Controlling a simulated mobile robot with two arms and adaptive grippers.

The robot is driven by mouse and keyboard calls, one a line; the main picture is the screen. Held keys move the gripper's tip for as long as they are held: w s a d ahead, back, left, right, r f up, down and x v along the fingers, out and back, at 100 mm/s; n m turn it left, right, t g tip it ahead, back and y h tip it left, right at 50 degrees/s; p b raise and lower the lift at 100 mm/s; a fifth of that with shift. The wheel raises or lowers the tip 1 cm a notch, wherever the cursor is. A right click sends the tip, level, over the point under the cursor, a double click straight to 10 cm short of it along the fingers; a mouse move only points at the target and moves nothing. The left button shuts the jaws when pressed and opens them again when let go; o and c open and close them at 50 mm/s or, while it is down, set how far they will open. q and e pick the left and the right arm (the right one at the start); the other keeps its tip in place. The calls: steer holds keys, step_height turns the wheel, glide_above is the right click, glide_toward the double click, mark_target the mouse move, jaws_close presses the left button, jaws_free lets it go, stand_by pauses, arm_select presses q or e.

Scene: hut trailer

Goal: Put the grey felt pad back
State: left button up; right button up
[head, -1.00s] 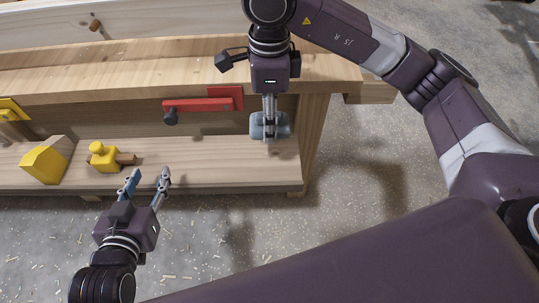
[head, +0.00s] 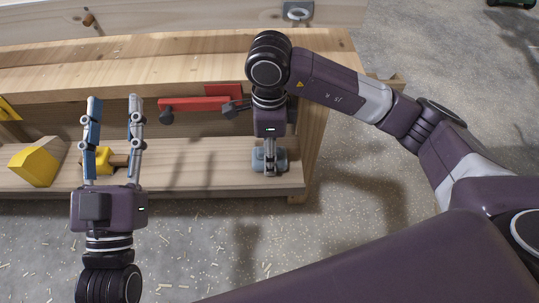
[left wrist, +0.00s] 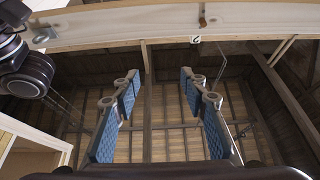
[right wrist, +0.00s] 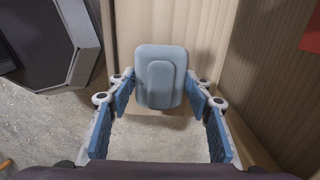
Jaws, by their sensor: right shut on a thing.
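The grey felt pad (head: 281,155) is a blue-grey, rounded block with a raised middle part. In the head view it is at the right end of the bench's lower shelf (head: 220,181). My right gripper (head: 270,168) is shut on it from above. In the right wrist view the pad (right wrist: 160,72) sits between the two fingertips. I cannot tell whether the pad touches the shelf. My left gripper (head: 113,100) is open and empty, its fingers pointing up the picture in front of the bench.
A yellow block (head: 36,164) and another yellow tool (head: 101,161), partly behind my left fingers, are on the shelf's left. A red clamp-like tool (head: 205,104) is above the shelf. The shelf's middle is clear. Shavings litter the floor.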

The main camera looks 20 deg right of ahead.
arm_select(q)
steer(key=shift+s+r+t, duration=0.25)
steer(key=shift+r+t, duration=0.05)
steer(key=shift+r, duration=0.15)
arm_select(e)
steer(key=shift+f, duration=0.3)
arm_select(q)
steer(key=shift+s+r, duration=0.2)
steer(key=shift+r, duration=0.15)
arm_select(e)
steer(key=shift+f, duration=0.1)
steer(key=o, duration=1.1)
arm_select(q)
steer(key=shift+s+r+t, duration=0.1)
steer(key=shift+t, duration=0.2)
